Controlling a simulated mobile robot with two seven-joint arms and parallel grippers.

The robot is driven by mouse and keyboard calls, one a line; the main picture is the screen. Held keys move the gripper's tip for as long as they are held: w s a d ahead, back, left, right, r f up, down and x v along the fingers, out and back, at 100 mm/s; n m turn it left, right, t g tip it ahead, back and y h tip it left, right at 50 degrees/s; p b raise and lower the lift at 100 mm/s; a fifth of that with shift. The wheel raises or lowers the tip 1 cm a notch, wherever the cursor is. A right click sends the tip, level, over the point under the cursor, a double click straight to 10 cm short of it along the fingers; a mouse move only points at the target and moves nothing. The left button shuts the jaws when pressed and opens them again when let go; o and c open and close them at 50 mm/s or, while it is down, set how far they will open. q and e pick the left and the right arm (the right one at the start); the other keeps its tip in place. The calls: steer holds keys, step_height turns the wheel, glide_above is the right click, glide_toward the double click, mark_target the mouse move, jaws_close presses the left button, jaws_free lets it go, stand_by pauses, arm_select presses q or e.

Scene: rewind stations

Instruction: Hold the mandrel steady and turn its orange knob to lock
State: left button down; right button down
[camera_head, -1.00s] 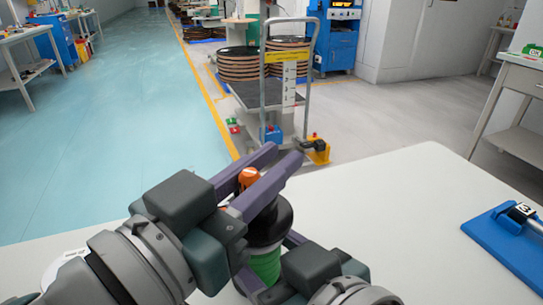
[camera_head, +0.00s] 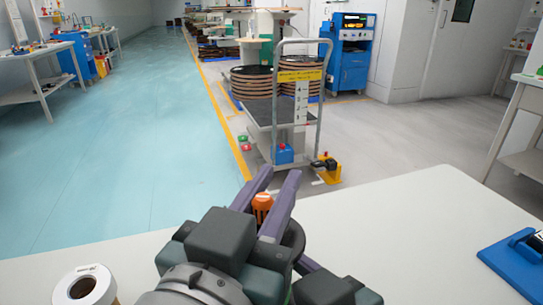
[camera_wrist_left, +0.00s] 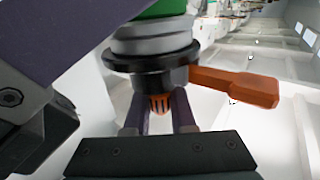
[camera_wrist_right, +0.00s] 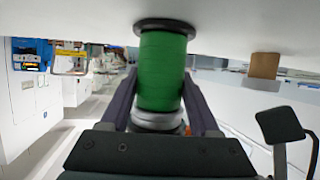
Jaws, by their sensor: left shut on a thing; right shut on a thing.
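The mandrel has a green cylindrical body (camera_wrist_right: 163,75) with a black flange at one end, in the right wrist view. The fingers of my right gripper (camera_wrist_right: 160,104) are shut on the green body, one on each side. In the left wrist view the orange knob (camera_wrist_left: 160,104) sits below a black collar (camera_wrist_left: 150,60), between the two fingers of my left gripper (camera_wrist_left: 158,112). An orange lever (camera_wrist_left: 235,86) sticks out to the right beside the collar. In the head view the knob (camera_head: 262,205) shows between the left fingers; my grippers hide most of the mandrel.
A white table (camera_head: 410,225) lies under the arms, its right part mostly clear.

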arm_select(q)
steer(key=shift+r, duration=0.15)
steer(key=c, duration=0.7)
jaws_free()
steer(key=shift+c, duration=0.2)
steer(key=v, duration=1.2)
